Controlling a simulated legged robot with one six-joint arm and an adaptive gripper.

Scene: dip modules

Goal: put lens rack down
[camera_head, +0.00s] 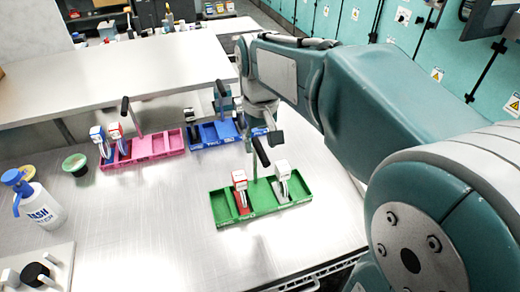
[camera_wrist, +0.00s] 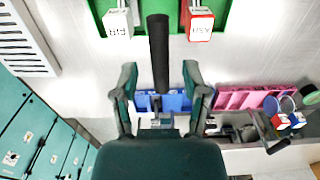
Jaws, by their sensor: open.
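A green rack (camera_head: 265,206) stands flat on the metal bench in the head view, with a red-topped lens piece (camera_head: 240,182) and a white one (camera_head: 282,170) in its compartments. Its upright post ends in a black handle (camera_head: 260,152), which also shows in the wrist view (camera_wrist: 158,50). My gripper (camera_head: 262,124) is just above and behind the handle in the head view. In the wrist view its fingers (camera_wrist: 159,72) are open, one on each side of the handle's line; I cannot tell whether they touch it. The task's lens rack is not labelled as such.
A pink rack (camera_head: 160,147) and a blue rack (camera_head: 208,134) stand behind the green one. The bench's front middle is clear.

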